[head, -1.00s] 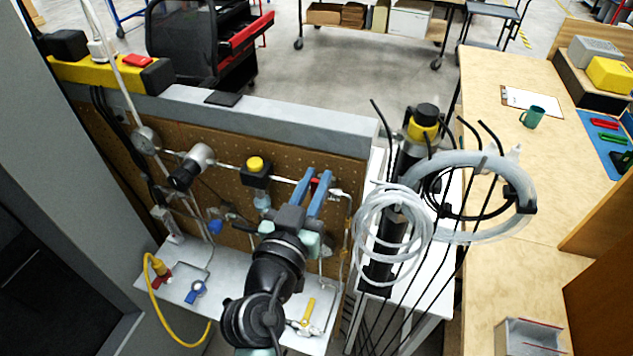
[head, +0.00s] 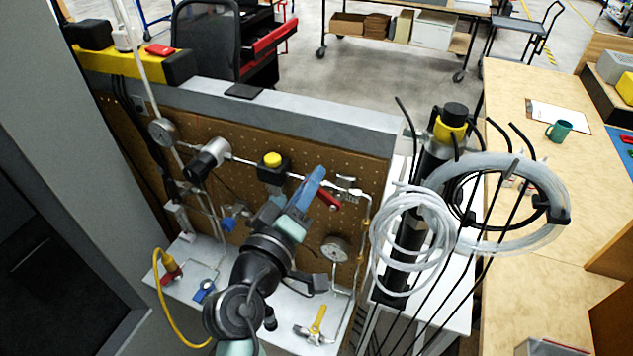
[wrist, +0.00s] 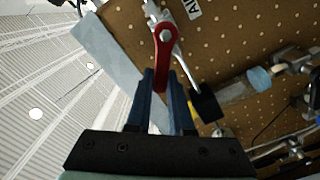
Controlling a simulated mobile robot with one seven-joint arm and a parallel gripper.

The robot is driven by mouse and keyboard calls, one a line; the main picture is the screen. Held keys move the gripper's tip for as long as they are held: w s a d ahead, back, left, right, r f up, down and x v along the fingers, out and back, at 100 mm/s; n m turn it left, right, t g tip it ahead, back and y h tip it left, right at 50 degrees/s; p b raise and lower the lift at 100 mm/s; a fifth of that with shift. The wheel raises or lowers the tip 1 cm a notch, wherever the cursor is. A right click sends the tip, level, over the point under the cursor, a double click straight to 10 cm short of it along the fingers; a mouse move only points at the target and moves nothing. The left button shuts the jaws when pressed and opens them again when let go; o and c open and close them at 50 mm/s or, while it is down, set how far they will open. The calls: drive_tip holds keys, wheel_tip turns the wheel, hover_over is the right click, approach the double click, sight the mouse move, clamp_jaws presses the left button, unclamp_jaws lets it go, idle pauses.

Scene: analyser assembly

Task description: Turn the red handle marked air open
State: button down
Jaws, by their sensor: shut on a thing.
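The red handle (head: 328,200) sits on the pipe at the right of the pegboard. It also shows in the wrist view (wrist: 165,48), with its round pivot end beyond my fingertips and its lower part between them. My gripper (head: 316,174) is shut on the red handle; in the head view its blue fingers overlap and look turned. In the wrist view my gripper (wrist: 161,75) has one finger on each side of the handle. A white label (wrist: 194,8) beside the handle is cut off by the frame edge, with "AI" readable.
A round gauge (head: 335,248) stands below the handle. A yellow-topped valve (head: 272,162) is on the same pipe to the left. Coiled clear tubing (head: 410,245) hangs close on the right. A yellow-handled valve (head: 317,322) is on the white shelf.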

drive_tip(key=shift+w+a+f+n, duration=0.15)
drive_tip(key=shift+f+n, duration=0.4)
drive_tip(key=shift+n, duration=0.7)
drive_tip(key=shift+s+a+f+n, duration=0.15)
drive_tip(key=shift+f+n, duration=0.4)
drive_tip(key=shift+n, duration=0.75)
drive_tip(key=shift+w+a+f+n, duration=0.2)
drive_tip(key=shift+f+n, duration=0.35)
drive_tip(key=shift+n, duration=0.7)
drive_tip(key=c, duration=0.8)
unclamp_jaws()
drive_tip(key=b+v, duration=0.3)
drive_tip(key=v, duration=1)
drive_tip(key=shift+b, duration=0.4)
